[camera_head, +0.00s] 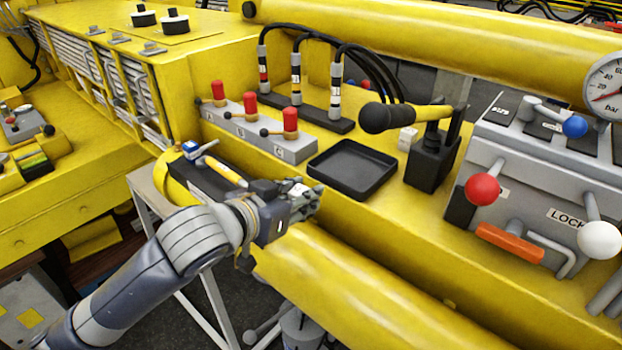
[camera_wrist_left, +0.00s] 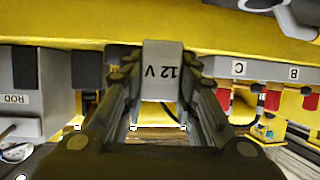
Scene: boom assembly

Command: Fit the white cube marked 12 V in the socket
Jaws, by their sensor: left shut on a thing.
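The white cube marked 12 V (camera_wrist_left: 162,72) is between the fingers of my left gripper (camera_wrist_left: 163,80). Its label appears upside down in the left wrist view. In the head view my left gripper (camera_head: 305,200) is shut on the cube, in front of the yellow bench edge, left of and below the black tray. The cube is mostly hidden by the fingers there. I cannot tell for certain which part is the socket. My right gripper is not in view.
An empty black tray (camera_head: 352,171) lies on the yellow bench. Behind it stand a grey block with red-topped levers (camera_head: 262,135) and hoses. A grey lever console (camera_head: 545,190) stands at right.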

